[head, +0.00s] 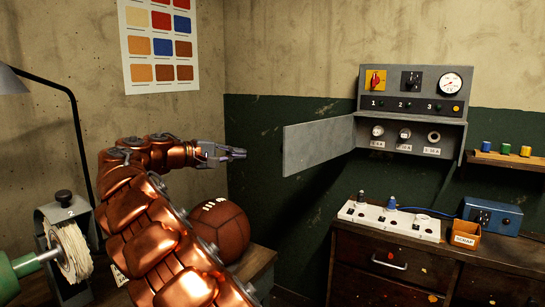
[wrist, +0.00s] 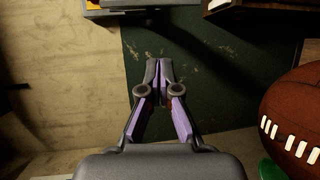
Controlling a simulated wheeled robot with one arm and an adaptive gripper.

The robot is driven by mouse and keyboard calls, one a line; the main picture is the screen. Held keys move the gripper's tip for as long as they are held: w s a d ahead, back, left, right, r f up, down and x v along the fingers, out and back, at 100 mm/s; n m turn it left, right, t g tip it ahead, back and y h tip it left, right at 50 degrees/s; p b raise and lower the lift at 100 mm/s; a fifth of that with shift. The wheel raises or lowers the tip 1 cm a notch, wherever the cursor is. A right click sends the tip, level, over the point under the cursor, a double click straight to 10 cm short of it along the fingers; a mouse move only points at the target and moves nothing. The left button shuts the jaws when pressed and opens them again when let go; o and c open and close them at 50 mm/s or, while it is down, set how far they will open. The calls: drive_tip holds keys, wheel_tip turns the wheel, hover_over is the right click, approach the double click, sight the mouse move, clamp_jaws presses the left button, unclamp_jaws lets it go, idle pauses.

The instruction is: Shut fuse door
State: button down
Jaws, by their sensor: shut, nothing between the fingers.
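The fuse door (head: 318,143) is a flat grey panel in the head view. It stands wide open, swung out to the left from the grey fuse box (head: 459,100). The box's lower bay is exposed, with several round fuses in a row. My gripper (head: 243,153) is left of the door's free edge, with a gap between them in the picture. Its purple-sided fingers are closed together and empty, as the wrist view (wrist: 158,75) also shows. A grey edge crosses the top of the wrist view; I cannot tell whether it is the door or the box.
A brown leather ball (head: 219,230) sits below my arm. A laced ball (wrist: 298,115) fills the wrist view's right side.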

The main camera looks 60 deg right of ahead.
drive_tip(key=w+d+h+b, duration=0.1)
drive_tip(key=w+d+h, duration=0.1)
drive_tip(key=w+d, duration=0.2)
drive_tip(key=s+d+b, duration=0.1)
drive_tip(key=s+d, duration=0.6)
drive_tip(key=d, duration=0.1)
drive_tip(key=shift+s+d+f, duration=0.25)
drive_tip(key=shift+s+f, duration=0.05)
drive_tip(key=shift+f, duration=0.1)
idle(0.6)
drive_tip(key=shift+s+a, duration=0.1)
drive_tip(key=shift+s, duration=0.05)
idle(0.6)
